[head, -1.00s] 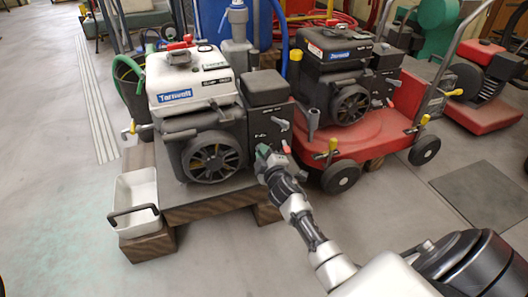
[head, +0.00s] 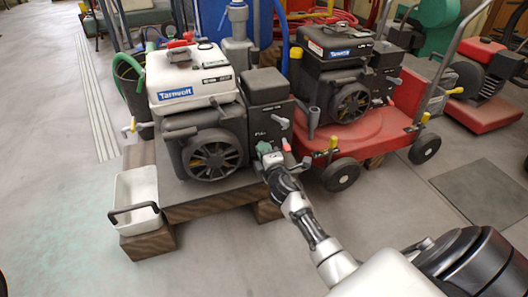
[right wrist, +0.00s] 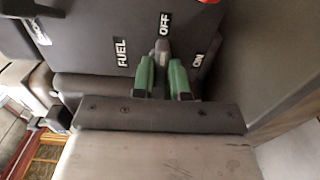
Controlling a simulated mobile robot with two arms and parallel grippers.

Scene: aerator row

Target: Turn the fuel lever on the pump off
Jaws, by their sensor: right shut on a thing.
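The pump (head: 190,80) is a machine with a white top and a blue "Tarnvolt" label, on a low wooden platform in the head view. My right gripper (head: 268,152) is at the lower right of its dark front side. In the right wrist view, the dark panel (right wrist: 95,38) carries the words FUEL, OFF and ON. The grey fuel lever (right wrist: 162,52) stands between the green fingertips of my right gripper (right wrist: 163,76), which is shut on it. The lever's visible end points up toward OFF; ON is to the right. Its base is hidden. My left gripper is out of view.
A black-topped machine (head: 340,42) stands on a red wheeled cart (head: 365,130) close to the right of my right gripper. A white bin (head: 136,190) is at the platform's left front. The floor in front of the platform is mostly clear.

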